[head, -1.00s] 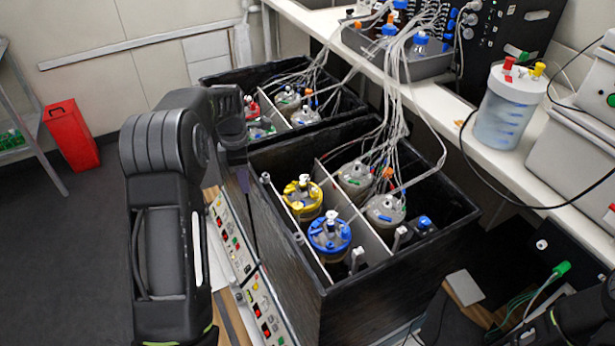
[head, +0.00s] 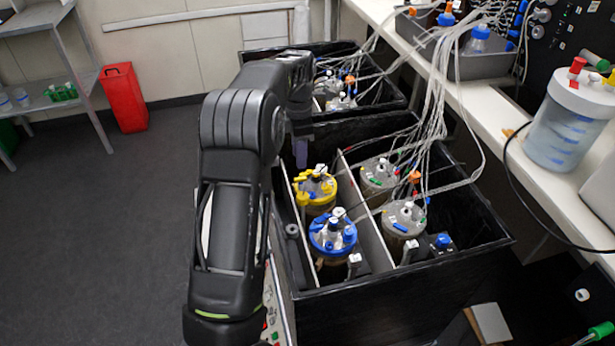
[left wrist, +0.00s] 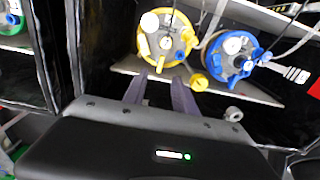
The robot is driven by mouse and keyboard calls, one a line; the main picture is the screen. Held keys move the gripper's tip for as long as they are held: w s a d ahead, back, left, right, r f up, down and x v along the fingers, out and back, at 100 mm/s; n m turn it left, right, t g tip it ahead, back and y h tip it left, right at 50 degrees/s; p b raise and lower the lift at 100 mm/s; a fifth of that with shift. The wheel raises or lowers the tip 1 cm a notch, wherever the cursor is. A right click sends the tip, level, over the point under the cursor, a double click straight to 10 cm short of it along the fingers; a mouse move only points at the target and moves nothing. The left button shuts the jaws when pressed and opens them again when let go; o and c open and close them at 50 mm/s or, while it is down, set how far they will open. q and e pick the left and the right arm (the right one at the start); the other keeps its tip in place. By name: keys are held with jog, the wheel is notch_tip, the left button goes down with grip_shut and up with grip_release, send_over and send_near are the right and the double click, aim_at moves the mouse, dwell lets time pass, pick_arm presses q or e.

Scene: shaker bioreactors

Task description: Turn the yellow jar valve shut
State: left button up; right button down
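The yellow-lidded jar (head: 316,188) stands upright in the near black box, behind the blue-lidded jar (head: 332,234). In the left wrist view the yellow lid (left wrist: 167,38) is at top centre, with the blue lid (left wrist: 229,55) to its right. A small yellow knob (left wrist: 199,82) sticks out at the yellow lid's lower right. My left gripper (head: 301,152) hangs above and just behind the yellow jar in the head view. In the left wrist view its two purple fingers (left wrist: 158,84) are apart with nothing between them, just short of the yellow lid. My right gripper is not in view.
Two grey-lidded jars (head: 380,177) stand across a pale divider (head: 365,215). Loose tubes (head: 440,110) run from the jars up to the bench. The black box walls (head: 400,300) rise around the jars. Open floor lies to the left.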

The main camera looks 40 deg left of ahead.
aim_at(299, 178)
pick_arm(q)
jog(key=shift+s+a+r, duration=0.1)
jog(key=shift+s, duration=0.05)
jog(key=shift+f, duration=3.95)
grip_shut()
